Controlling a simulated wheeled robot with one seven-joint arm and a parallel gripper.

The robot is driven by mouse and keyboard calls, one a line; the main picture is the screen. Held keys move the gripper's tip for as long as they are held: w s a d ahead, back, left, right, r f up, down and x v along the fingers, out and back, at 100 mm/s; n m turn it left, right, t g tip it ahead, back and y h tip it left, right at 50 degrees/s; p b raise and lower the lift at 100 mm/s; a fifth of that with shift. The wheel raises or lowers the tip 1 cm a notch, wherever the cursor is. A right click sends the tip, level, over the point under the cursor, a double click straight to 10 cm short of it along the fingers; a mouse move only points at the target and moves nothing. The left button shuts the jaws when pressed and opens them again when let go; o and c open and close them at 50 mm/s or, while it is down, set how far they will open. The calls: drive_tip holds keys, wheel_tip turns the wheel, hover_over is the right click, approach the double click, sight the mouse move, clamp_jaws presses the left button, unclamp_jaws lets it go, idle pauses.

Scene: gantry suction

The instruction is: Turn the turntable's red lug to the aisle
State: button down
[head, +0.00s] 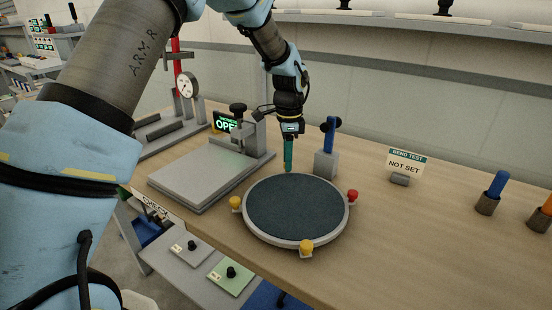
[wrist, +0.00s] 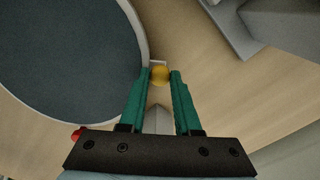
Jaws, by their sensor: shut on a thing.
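The round turntable (head: 293,208) has a dark top and a pale rim, and stands on the bench. Its red lug (head: 352,195) is on the right side of the rim in the head view, with one yellow lug (head: 306,247) at the near side and another (head: 236,203) at the left. My gripper (head: 288,168) points down at the far rim. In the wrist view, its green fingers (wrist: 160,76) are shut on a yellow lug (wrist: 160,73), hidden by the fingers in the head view. The red lug (wrist: 78,133) shows at the lower left there.
A grey block with a blue lever (head: 326,162) stands close right of my gripper. A grey plate fixture (head: 200,178) with an "OPEN" display is at left. The bench between is clear.

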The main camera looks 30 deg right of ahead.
drive_tip(key=shift+s+d+m, duration=0.3)
drive_tip(key=shift+d+m, duration=0.2)
drive_tip(key=shift+d, duration=0.1)
drive_tip(key=shift+s+d+m, duration=0.3)
drive_tip(key=shift+d+m, duration=0.2)
drive_tip(key=shift+d, duration=0.1)
drive_tip(key=c, duration=0.6)
unclamp_jaws()
drive_tip(key=shift+r, duration=0.1)
wheel_tip(320, 180, up, 11)
drive_tip(key=b, duration=0.2)
drive_tip(key=shift+f, duration=0.2)
